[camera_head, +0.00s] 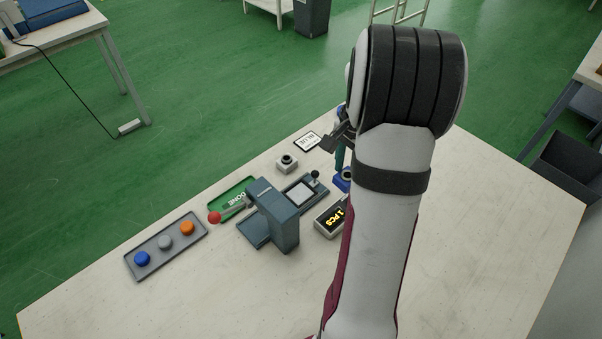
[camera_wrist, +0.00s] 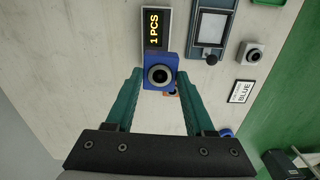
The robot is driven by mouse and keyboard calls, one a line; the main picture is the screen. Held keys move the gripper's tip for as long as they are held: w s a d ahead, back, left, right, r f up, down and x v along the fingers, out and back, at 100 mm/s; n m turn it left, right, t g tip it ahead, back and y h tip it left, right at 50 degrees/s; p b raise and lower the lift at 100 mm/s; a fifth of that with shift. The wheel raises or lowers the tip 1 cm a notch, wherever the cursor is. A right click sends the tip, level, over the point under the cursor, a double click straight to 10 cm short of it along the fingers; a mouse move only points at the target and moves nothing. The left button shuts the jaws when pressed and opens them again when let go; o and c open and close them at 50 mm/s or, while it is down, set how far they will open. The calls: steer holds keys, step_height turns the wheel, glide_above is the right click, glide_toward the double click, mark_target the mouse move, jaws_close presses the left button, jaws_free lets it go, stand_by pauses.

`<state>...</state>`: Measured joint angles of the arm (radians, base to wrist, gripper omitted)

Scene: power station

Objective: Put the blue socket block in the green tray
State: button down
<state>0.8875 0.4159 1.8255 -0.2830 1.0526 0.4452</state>
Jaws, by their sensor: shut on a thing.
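The blue socket block (camera_wrist: 149,60) has a dark round socket with a pale ring on its face. My gripper (camera_wrist: 160,76) has its two teal fingers on either side of the block and is shut on it. In the head view the block (camera_head: 340,183) is partly hidden behind my arm, with a teal finger above it. I cannot tell whether it touches the table. The green tray (camera_head: 225,194), marked DONE, lies to the left, partly behind the grey press.
A "1 PCS" display (camera_head: 330,219) stands close beside the block. The grey lever press (camera_head: 280,215) with a red knob stands between block and tray. A grey button panel (camera_head: 165,246), a small grey socket block (camera_head: 287,163) and a BLUE card (camera_head: 307,142) are nearby.

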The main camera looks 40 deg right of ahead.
steer(key=w+a+r+n, duration=0.4)
steer(key=a+n, duration=0.1)
steer(key=a, duration=0.4)
steer(key=w+a+r+n, duration=0.4)
steer(key=a+n, duration=0.1)
steer(key=a, duration=0.4)
steer(key=w+a+r+n, duration=0.4)
steer(key=a+n, duration=0.1)
steer(key=a, duration=0.3)
steer(key=w+d+f+m, duration=0.4)
steer(key=w+f+m, duration=0.1)
steer(key=f+m, duration=0.2)
steer(key=w+d+f+m, duration=0.4)
steer(key=f+m, duration=0.3)
steer(key=f, duration=1)
steer(key=shift+w+d, duration=0.2)
steer(key=shift+d, duration=0.05)
steer(key=shift+f, duration=0.15)
steer(key=shift+c, duration=1.3)
jaws_free()
